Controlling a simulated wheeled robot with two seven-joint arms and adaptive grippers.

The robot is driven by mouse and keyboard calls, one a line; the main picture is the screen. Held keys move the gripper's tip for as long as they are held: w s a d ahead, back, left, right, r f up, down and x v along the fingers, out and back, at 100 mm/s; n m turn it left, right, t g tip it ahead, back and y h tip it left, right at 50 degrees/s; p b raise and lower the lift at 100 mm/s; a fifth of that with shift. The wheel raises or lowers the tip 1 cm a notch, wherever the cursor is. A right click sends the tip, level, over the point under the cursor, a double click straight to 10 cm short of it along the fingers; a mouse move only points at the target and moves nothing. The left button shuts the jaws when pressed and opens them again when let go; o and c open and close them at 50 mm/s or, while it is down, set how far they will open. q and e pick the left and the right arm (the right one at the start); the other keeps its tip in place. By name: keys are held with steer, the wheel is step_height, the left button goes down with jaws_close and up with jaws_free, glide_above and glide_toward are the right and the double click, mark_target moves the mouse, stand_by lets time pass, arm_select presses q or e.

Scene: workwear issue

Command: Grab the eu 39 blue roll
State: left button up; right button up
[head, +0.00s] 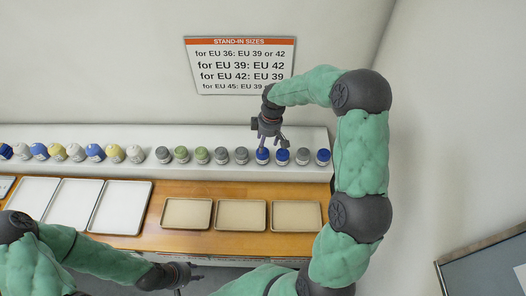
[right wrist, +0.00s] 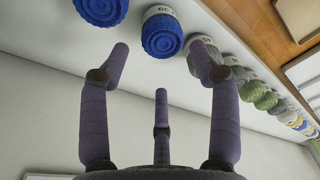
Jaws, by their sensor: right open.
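Several blue rolls stand in a row on the white shelf. In the head view one blue roll (head: 262,157) is just under my right gripper (head: 268,139), with a second blue roll (head: 282,157) right beside it and another (head: 322,156) at the right end. In the right wrist view my right gripper (right wrist: 160,60) is open and empty. A blue roll with a pale label band (right wrist: 162,36) lies beyond and between its fingertips, apart from them. Another blue roll (right wrist: 101,9) is cut by the top edge.
Grey and green rolls (head: 201,156) and a further group of white, yellow and blue rolls stand to the left. Beige trays (head: 240,215) and white trays (head: 120,207) lie on the wooden counter (head: 160,235). A stand-in sizes sign (head: 240,66) hangs on the wall.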

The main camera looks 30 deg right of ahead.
mark_target(264, 150)
steer(key=f, duration=0.4)
steer(key=shift+w+f, duration=0.2)
steer(key=shift+f, duration=0.2)
steer(key=f, duration=0.2)
steer(key=a+f, duration=0.1)
steer(key=f, duration=0.1)
steer(key=shift+w, duration=0.2)
steer(key=shift+w+f, duration=0.1)
steer(key=shift+f, duration=0.45)
steer(key=c, duration=0.9)
